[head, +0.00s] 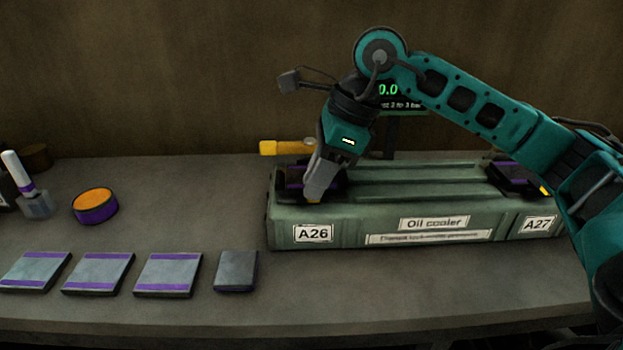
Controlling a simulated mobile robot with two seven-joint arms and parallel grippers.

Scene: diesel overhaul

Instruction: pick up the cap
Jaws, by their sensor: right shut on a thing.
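My right gripper (314,194) points down at the left end of the green oil cooler (384,216), above the label A26. It is shut on a dark cap (294,178) with purple markings, which the fingers partly hide. I cannot tell whether the cap still touches the cooler. A similar dark and purple part (512,176) with a yellow patch sits at the right end, by the label A27. My left gripper is not in view.
Several flat grey and purple pads (98,274) lie in a row along the front left. A round orange and purple tin (95,205) stands behind them. A yellow-handled tool (284,147) and a display (388,92) are behind the cooler. The bench between tin and cooler is clear.

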